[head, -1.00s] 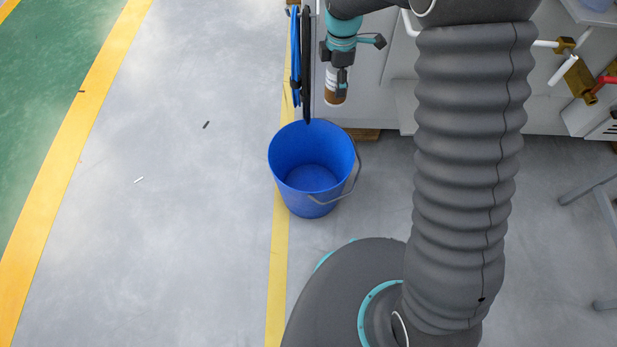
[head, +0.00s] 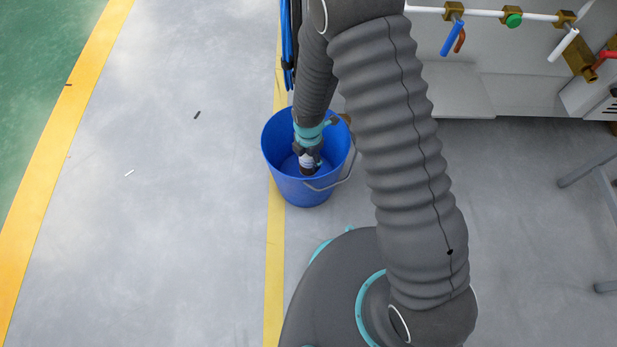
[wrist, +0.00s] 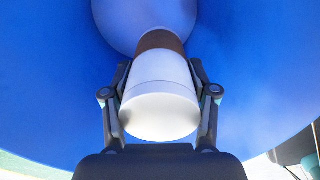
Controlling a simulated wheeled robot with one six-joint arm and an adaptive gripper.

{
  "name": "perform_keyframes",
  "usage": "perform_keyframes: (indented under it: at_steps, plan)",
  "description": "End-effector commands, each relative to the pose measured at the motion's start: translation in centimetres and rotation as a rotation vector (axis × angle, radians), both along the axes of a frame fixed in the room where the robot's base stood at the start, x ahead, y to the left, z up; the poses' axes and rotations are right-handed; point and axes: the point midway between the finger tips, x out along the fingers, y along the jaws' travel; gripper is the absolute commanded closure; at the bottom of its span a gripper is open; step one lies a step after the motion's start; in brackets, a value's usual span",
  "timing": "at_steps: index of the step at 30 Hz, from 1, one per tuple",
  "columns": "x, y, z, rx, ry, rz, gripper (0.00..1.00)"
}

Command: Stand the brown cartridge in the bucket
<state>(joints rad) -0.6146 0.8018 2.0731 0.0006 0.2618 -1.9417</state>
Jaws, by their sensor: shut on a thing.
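The blue bucket (head: 283,177) stands on the floor with its wire handle hanging at the right side. My gripper (head: 307,163) reaches down into the bucket from above. It is shut on the brown cartridge (wrist: 160,42), which has a white near end and a brown band further down. In the head view the cartridge (head: 307,162) is mostly covered by my gripper and looks roughly upright. In the wrist view the blue bucket wall (wrist: 50,60) surrounds it, and a paler round patch lies beyond it. I cannot tell whether the cartridge touches the bucket floor.
A yellow line (head: 275,250) runs along the floor beside the bucket. A bench with pipes and valves (head: 510,18) stands at the back right. Blue and black hoses (head: 289,50) hang behind the bucket. The grey floor (head: 170,200) to the left is mostly clear.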

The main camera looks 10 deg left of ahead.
Motion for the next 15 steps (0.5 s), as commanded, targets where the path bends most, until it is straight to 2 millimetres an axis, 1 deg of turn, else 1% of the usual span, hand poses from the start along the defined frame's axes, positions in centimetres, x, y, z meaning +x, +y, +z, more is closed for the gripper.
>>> perform_keyframes:
  at_steps: [1,5,12,15]
  plan:
    - [-0.1,0.5,-0.8,0.0,0.0,0.037,0.97]
    - [-0.2,1.3,-2.0,0.0,0.001,0.099,0.97]
    - [-0.2,1.3,-6.0,-0.001,0.002,0.106,0.97]
    - [-0.2,1.3,-7.1,-0.001,0.001,0.105,0.97]
